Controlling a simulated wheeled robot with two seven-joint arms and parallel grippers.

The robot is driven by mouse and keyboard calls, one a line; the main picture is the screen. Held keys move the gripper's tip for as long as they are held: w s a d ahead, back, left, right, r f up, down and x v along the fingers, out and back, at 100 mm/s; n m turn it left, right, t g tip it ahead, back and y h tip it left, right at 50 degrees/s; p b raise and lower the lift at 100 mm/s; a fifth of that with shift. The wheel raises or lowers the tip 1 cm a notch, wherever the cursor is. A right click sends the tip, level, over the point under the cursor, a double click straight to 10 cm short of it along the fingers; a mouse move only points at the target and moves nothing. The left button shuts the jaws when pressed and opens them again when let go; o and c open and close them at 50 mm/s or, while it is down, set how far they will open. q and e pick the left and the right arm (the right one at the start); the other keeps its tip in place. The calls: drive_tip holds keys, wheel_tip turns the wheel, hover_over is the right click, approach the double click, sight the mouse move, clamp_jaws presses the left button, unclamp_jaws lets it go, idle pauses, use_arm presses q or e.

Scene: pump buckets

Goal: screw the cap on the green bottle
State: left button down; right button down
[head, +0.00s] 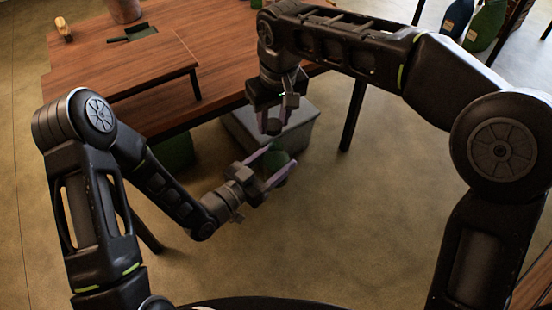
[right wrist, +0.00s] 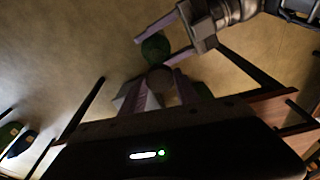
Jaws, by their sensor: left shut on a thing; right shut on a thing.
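The green bottle (head: 279,164) is held in my left gripper (head: 272,172), its two pinkish fingers on either side of it, in open space in front of the table. The green body also shows between those fingers in the right wrist view (right wrist: 155,47). My right gripper (head: 274,122) points down just above and behind the bottle. In the right wrist view a round tan thing (right wrist: 161,86), probably the cap, sits between its fingers, close to the bottle. I cannot tell whether the cap touches the bottle. The bottle's neck is hidden.
A wooden table (head: 225,40) with a raised board (head: 110,75) stands behind. A grey bin (head: 295,130) and a green container (head: 175,150) are under it. More bottles (head: 487,25) stand at upper right. Floor space is clear ahead.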

sight(278, 128)
drive_tip(key=shift+s+d+r, duration=0.3)
drive_tip(key=shift+d, duration=0.1)
drive_tip(key=shift+f, duration=2.05)
drive_tip(key=shift+f, duration=0.85)
drive_tip(key=shift+f, duration=0.6)
